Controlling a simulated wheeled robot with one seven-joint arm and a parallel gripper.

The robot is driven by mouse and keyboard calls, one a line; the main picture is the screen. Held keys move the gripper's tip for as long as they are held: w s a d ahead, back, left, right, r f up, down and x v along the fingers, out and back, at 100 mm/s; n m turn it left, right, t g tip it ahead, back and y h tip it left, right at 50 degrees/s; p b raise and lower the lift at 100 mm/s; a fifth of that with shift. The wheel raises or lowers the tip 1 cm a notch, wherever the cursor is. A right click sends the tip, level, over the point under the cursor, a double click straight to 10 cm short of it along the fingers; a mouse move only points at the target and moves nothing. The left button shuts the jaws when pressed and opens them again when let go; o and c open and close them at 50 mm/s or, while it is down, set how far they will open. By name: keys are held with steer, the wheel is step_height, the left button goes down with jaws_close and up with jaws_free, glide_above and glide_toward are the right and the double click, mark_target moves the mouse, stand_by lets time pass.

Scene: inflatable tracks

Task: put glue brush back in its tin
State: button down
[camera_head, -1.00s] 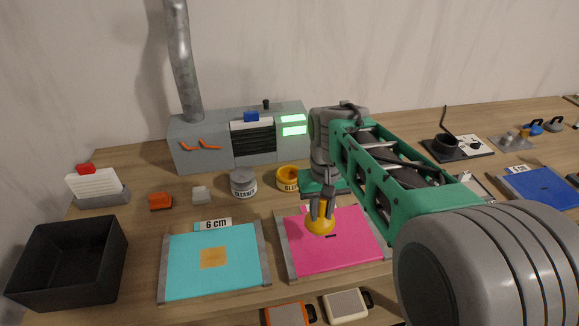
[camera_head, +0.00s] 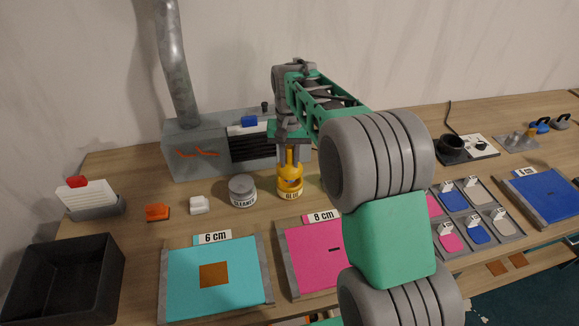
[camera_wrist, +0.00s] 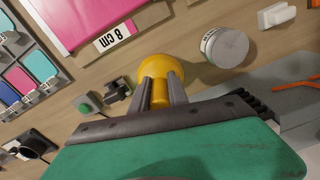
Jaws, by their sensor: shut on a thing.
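The yellow glue brush (camera_head: 290,157) is between the fingers of my gripper (camera_head: 291,150), which is shut on it. The brush is upright, directly over the yellow tin labelled GLUE (camera_head: 289,188), and its lower part is at the tin's mouth. I cannot tell how deep it sits in the tin. In the wrist view my gripper (camera_wrist: 160,98) grips the yellow brush handle (camera_wrist: 159,93), with a round yellow shape (camera_wrist: 161,67) beyond it that hides the tin's opening.
A grey CLEANER tin (camera_head: 242,189) stands just left of the glue tin. A grey machine (camera_head: 200,150) with a vent pipe is behind. The cyan (camera_head: 185,280) and pink (camera_head: 305,262) mats lie in front. A black bin (camera_head: 70,275) is at the left.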

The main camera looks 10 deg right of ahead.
mark_target(290, 171)
steer(key=w+f, duration=0.2)
steer(key=f, duration=0.1)
steer(key=w+f+p, duration=0.1)
steer(key=f, duration=0.1)
steer(key=shift+w+d, duration=0.3)
steer(key=shift+d, duration=0.1)
step_height(290, 171, down, 3)
steer(key=shift+r+p, duration=0.2)
steer(key=shift+p, duration=0.1)
steer(key=shift+f, duration=0.1)
steer(key=shift+f, duration=0.2)
steer(key=c, duration=1.3)
jaws_free()
steer(key=shift+r, duration=0.1)
